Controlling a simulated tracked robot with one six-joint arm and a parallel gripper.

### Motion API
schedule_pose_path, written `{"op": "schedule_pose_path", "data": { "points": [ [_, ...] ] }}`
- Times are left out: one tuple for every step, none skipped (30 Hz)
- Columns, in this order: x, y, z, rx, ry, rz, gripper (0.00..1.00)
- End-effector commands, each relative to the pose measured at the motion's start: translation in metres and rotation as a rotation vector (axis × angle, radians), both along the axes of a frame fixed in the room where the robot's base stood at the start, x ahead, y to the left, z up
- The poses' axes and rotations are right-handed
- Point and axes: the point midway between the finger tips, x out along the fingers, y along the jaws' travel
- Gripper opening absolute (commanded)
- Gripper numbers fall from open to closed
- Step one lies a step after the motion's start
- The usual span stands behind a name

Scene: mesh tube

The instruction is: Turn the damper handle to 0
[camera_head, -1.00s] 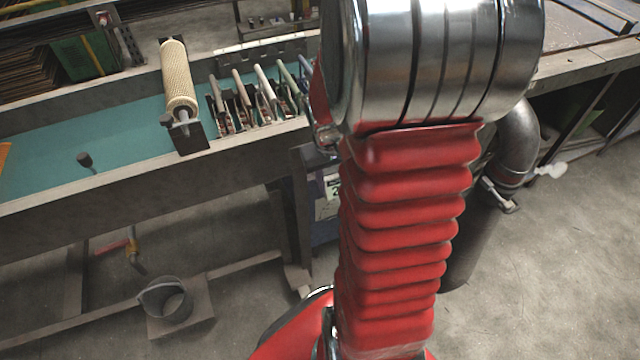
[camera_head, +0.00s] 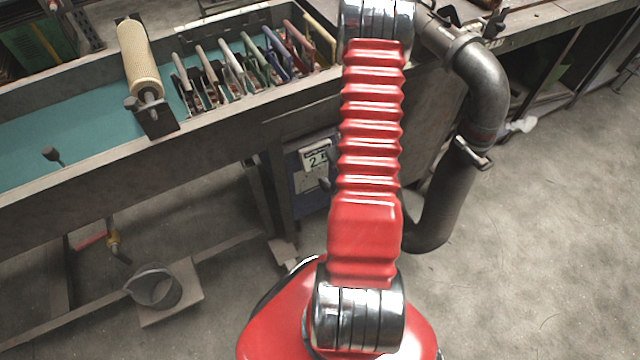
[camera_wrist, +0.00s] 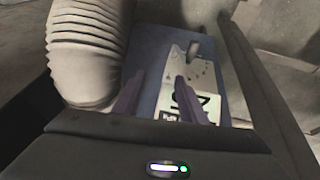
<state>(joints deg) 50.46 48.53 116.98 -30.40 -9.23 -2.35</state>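A metal lever (camera_head: 474,153) sticks out from the side of the large dark pipe (camera_head: 452,195), right of my arm. In the wrist view, a small grey handle (camera_wrist: 194,48) stands at the top of a white plate (camera_wrist: 205,78) with marks and a large dark figure. The plate is on a blue box (camera_wrist: 150,60). The frames do not settle which of the two is the damper handle. My gripper (camera_wrist: 159,76) is open and empty, its fingers apart in front of the blue box, with the small handle beyond them. The head view does not show the gripper.
A pale corrugated hose (camera_wrist: 85,50) is close on the left in the wrist view. The blue box (camera_head: 296,185) with a "2" label stands below the bench. The bench holds a ribbed roller (camera_head: 138,60) and several coloured levers (camera_head: 235,65). The floor at right is clear.

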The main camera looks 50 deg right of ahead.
Motion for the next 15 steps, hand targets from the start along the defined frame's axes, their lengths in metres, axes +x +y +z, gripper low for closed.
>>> {"op": "schedule_pose_path", "data": {
  "points": [
    [-0.005,-0.004,-0.016,0.003,-0.012,0.001,0.38],
    [-0.006,-0.006,-0.024,0.003,-0.023,0.004,0.38],
    [-0.008,-0.009,-0.035,0.002,-0.038,0.008,0.38],
    [-0.009,-0.011,-0.043,0.001,-0.05,0.012,0.38],
    [-0.01,-0.012,-0.05,0.001,-0.062,0.016,0.38],
    [-0.012,-0.014,-0.061,0.0,-0.078,0.021,0.38],
    [-0.014,-0.015,-0.069,0.001,-0.09,0.023,0.38],
    [-0.015,-0.016,-0.076,0.002,-0.103,0.027,0.38],
    [-0.017,-0.017,-0.086,0.002,-0.121,0.031,0.38],
    [-0.018,-0.017,-0.094,0.001,-0.135,0.034,0.38],
    [-0.02,-0.017,-0.101,0.002,-0.148,0.037,0.38],
    [-0.023,-0.016,-0.111,0.002,-0.168,0.042,0.38],
    [-0.024,-0.016,-0.118,0.003,-0.183,0.045,0.38],
    [-0.026,-0.016,-0.125,0.002,-0.197,0.046,0.38],
    [-0.028,-0.014,-0.135,0.004,-0.219,0.05,0.38]
  ]
}}
